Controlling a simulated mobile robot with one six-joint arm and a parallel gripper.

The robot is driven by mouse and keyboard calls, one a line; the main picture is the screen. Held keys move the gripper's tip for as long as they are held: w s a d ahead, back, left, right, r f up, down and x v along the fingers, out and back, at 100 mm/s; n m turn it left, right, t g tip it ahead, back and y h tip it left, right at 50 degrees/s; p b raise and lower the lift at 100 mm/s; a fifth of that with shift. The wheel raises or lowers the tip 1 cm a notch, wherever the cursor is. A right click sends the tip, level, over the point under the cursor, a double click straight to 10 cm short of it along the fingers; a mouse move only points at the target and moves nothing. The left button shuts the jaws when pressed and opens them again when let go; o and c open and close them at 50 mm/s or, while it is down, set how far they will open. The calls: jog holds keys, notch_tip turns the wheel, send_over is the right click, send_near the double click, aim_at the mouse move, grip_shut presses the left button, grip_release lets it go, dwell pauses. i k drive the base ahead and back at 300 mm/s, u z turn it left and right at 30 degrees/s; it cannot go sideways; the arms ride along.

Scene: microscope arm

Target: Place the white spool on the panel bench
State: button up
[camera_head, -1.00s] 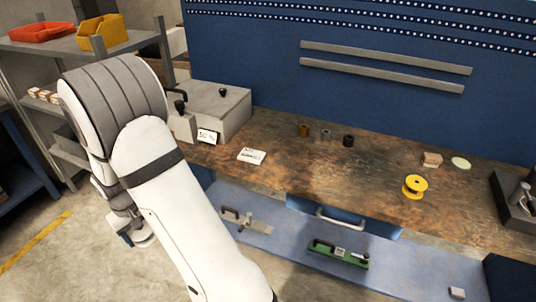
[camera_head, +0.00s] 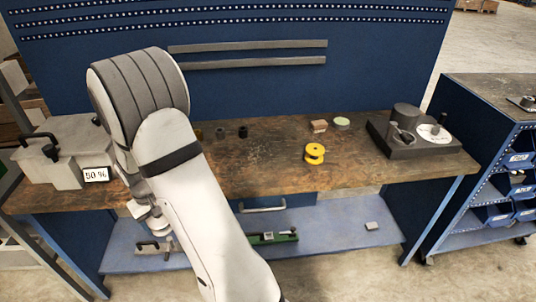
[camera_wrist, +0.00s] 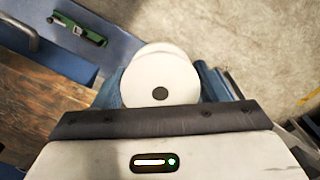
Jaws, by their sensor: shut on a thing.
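The white spool (camera_wrist: 160,80) shows in the wrist view as a round white disc with a dark centre hole. My gripper (camera_wrist: 160,88) is shut on it, with a blue finger at each side. The panel bench (camera_head: 255,168) has a worn brown top and a tall blue back panel. In the wrist view its top (camera_wrist: 40,110) lies at the left, and the spool is over the floor side, apart from it.
A yellow spool (camera_head: 314,153) stands right of the bench's middle, near a small wooden block (camera_head: 318,126) and a pale green disc (camera_head: 342,123). A dark fixture (camera_head: 410,140) fills the right end. A grey box (camera_head: 65,150) with a "50 %" card stands at the left. The middle front is clear.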

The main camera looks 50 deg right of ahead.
aim_at(258, 157)
jog(key=z, duration=1.2)
jog(key=i, duration=0.6)
jog(key=z, duration=0.1)
jog(key=k, duration=0.55)
